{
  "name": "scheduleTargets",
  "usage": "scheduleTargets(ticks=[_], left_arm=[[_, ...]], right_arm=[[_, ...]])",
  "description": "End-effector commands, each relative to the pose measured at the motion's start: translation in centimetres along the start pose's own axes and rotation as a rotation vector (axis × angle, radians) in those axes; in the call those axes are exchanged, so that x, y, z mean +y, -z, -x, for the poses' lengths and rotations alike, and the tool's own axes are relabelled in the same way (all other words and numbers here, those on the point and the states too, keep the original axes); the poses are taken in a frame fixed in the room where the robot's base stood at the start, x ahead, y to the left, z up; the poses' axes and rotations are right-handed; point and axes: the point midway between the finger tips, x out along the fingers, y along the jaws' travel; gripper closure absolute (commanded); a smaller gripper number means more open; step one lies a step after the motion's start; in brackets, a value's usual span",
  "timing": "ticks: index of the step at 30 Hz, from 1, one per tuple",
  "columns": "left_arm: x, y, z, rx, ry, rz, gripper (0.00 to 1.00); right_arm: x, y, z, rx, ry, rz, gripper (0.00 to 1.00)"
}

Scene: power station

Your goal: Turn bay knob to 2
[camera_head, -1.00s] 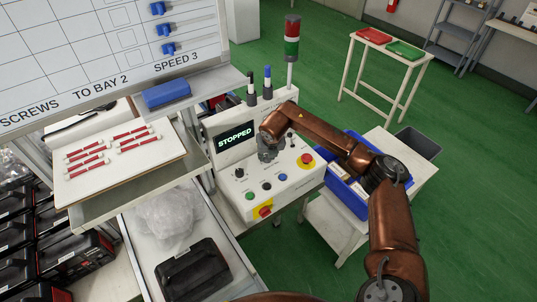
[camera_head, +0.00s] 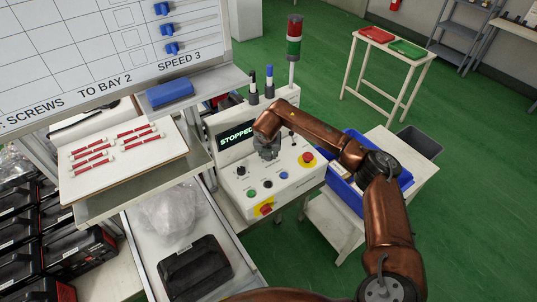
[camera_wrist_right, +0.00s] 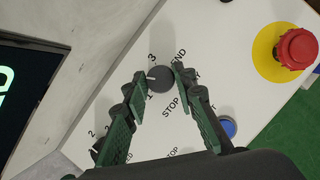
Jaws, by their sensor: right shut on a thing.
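A white control box (camera_head: 290,187) stands mid-view with a dark screen (camera_head: 236,134) reading STOPPED. My right gripper (camera_head: 268,153) is at the upper part of its face. In the right wrist view, its two fingers (camera_wrist_right: 158,82) are shut on a dark round knob (camera_wrist_right: 160,79). The knob's white mark points left, between a printed 3 above and a 1 below; a finger covers any label between. I cannot read a name for this knob. A second dark knob (camera_head: 241,171) sits at the left of the face, with a 2 printed near it in the wrist view. My left gripper is out of view.
A red emergency button (camera_head: 307,158) on yellow is right of my gripper. A red switch on yellow (camera_head: 264,208), a blue button (camera_head: 268,185) and a green button (camera_head: 251,194) are below. The whiteboard (camera_head: 85,55) reads SCREWS, TO BAY 2, SPEED 3.

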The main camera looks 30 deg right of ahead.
Motion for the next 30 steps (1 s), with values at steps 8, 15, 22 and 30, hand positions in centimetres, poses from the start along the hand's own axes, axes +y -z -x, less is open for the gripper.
scheduleTargets(ticks=[8,15,22,30], left_arm=[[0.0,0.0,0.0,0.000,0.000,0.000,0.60],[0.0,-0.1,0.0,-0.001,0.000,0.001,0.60],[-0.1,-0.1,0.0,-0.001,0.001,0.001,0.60],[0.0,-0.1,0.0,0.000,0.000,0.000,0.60]], right_arm=[[0.0,-0.1,0.1,-0.002,-0.001,0.000,0.59],[0.0,0.0,0.0,-0.001,-0.001,0.000,0.58],[0.0,-0.2,1.8,-0.003,-0.002,0.000,0.58],[0.0,-0.2,7.3,-0.004,-0.002,0.001,0.58]])
